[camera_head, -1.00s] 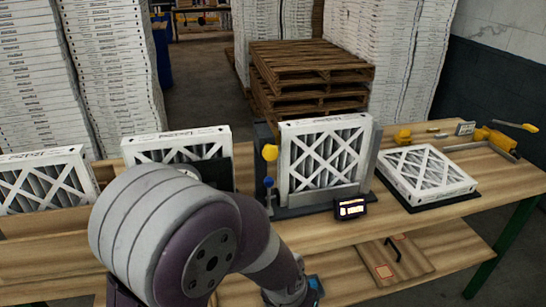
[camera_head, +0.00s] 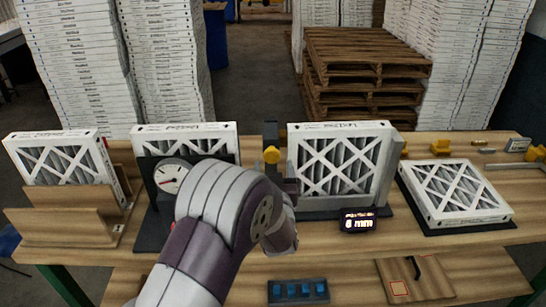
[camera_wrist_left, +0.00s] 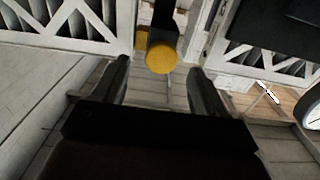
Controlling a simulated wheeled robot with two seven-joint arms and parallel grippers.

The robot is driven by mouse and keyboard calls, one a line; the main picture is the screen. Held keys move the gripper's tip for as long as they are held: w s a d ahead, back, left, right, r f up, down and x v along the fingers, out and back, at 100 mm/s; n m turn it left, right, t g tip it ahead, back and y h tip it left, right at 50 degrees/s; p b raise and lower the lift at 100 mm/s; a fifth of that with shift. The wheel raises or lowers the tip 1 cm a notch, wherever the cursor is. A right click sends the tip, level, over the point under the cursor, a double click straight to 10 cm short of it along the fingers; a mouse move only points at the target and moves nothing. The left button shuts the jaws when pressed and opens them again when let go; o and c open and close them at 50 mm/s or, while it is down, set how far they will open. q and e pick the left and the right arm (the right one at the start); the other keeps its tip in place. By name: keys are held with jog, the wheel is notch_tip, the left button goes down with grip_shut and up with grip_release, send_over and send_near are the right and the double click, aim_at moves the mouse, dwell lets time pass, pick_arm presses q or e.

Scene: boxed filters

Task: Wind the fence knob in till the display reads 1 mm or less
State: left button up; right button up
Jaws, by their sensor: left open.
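The yellow fence knob (camera_head: 271,155) sits at the left end of the fence fixture, beside an upright white-framed filter (camera_head: 340,165). The display (camera_head: 360,220) in front of that filter appears to read 6 mm. My left gripper (camera_head: 288,188) is close to the knob, partly hidden by its own arm in the head view. In the left wrist view the gripper is open, and the knob (camera_wrist_left: 161,57) shows between its fingertips; I cannot tell whether they touch it. My right gripper is not in view.
A dial gauge (camera_head: 171,178) and another filter stand left of my arm. A filter lies flat on a dark pad (camera_head: 458,230) at the right. A wooden rack (camera_head: 70,230) holds a filter at the left. A tray with blue pieces (camera_head: 298,292) is on the lower shelf.

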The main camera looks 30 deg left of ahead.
aim_at(272, 158)
pick_arm(q)
jog(key=x, duration=0.3)
jog(key=shift+a+r+p, duration=0.1)
jog(key=shift+a+p, duration=0.2)
jog(key=shift+w, duration=0.1)
jog(key=shift+d, duration=0.1)
jog(key=shift+w, duration=0.1)
jog(key=shift+c, duration=1.3)
jog(key=c, duration=0.8)
